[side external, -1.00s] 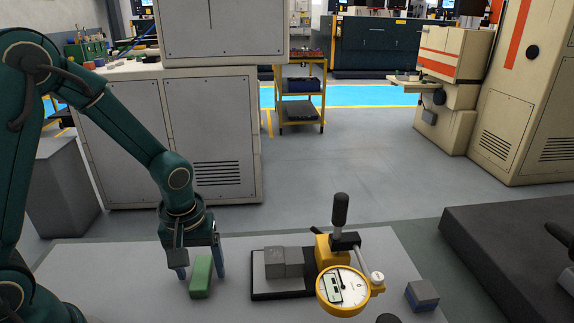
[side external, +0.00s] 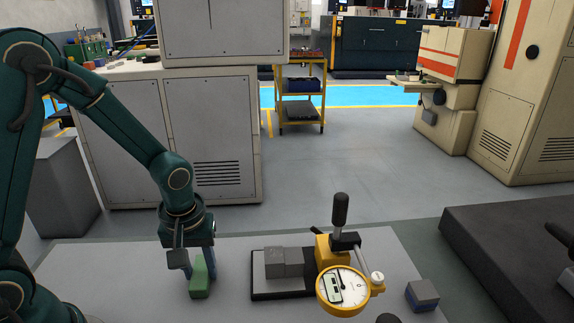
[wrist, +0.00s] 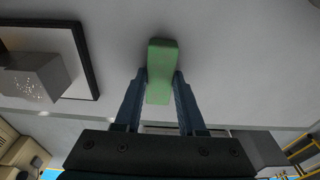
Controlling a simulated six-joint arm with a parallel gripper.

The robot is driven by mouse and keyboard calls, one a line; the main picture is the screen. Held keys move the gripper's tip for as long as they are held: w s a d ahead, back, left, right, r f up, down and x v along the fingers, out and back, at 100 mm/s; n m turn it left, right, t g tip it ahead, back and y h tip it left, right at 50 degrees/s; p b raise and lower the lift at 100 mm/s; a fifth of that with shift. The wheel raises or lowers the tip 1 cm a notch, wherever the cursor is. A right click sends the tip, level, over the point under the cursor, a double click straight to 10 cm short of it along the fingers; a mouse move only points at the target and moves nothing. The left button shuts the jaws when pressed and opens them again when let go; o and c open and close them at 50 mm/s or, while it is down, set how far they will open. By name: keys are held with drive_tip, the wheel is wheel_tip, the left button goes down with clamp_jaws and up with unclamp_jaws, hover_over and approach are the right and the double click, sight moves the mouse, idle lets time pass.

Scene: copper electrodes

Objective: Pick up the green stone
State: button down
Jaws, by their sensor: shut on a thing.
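The green stone (side external: 199,277) is a small green block at the left part of the grey table (side external: 120,262). It also shows in the wrist view (wrist: 161,62), lengthwise between the fingertips. My gripper (side external: 199,266) is down over it, with its fingers against the stone's two sides. In the wrist view my gripper (wrist: 160,82) is shut on the near part of the stone, and the far part sticks out past the tips. The stone appears to rest on the table. The fingers hide part of it in the side view.
A black-edged tray (side external: 283,293) with grey blocks (side external: 284,262) lies right of my gripper. Beside it stands a yellow dial gauge (side external: 343,291) with an upright black handle (side external: 340,210). A grey and blue block (side external: 422,296) sits at the far right. The table left of the stone is clear.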

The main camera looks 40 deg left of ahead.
sight(200, 267)
drive_tip(key=shift+r, duration=0.55)
wheel_tip(200, 267, up, 4)
drive_tip(key=shift+a+f, duration=0.15)
drive_tip(key=s+a+r, duration=0.6)
drive_tip(key=a, duration=0.3)
drive_tip(key=shift+a+r, duration=0.25)
drive_tip(key=shift+a, duration=0.1)
drive_tip(key=c, duration=1.3)
unclamp_jaws()
clamp_jaws()
